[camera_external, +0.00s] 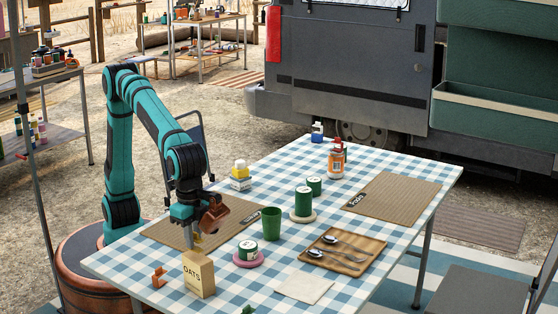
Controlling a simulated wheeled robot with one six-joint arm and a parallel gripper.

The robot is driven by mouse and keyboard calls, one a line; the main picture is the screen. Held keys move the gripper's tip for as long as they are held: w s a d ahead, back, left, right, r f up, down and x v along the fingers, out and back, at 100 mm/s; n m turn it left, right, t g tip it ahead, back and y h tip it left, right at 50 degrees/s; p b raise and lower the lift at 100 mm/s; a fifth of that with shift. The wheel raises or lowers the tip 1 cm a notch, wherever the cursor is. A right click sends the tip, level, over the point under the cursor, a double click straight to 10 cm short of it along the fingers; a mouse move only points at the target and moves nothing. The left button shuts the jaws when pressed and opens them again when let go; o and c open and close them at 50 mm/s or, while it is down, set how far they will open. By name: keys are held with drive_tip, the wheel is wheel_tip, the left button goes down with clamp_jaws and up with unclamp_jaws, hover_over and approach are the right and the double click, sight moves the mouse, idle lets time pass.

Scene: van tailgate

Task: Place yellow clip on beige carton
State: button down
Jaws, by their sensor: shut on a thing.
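The beige carton (201,279), marked OATS, stands upright near the front left edge of the checked table. The fingertips are small and partly hidden by my wrist.
A copper-coloured clip (158,278) lies left of the carton. A green-and-white tin on a pink coaster (248,260), a green cup (271,223) and a wooden tray with spoons (342,251) stand to the right. A pale napkin (304,287) lies at the front.

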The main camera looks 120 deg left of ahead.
drive_tip(key=shift+f, duration=0.95)
drive_tip(key=shift+f, duration=0.1)
drive_tip(key=c, duration=1.3)
unclamp_jaws()
wheel_tip(320, 180, up, 12)
drive_tip(key=shift+r, duration=0.15)
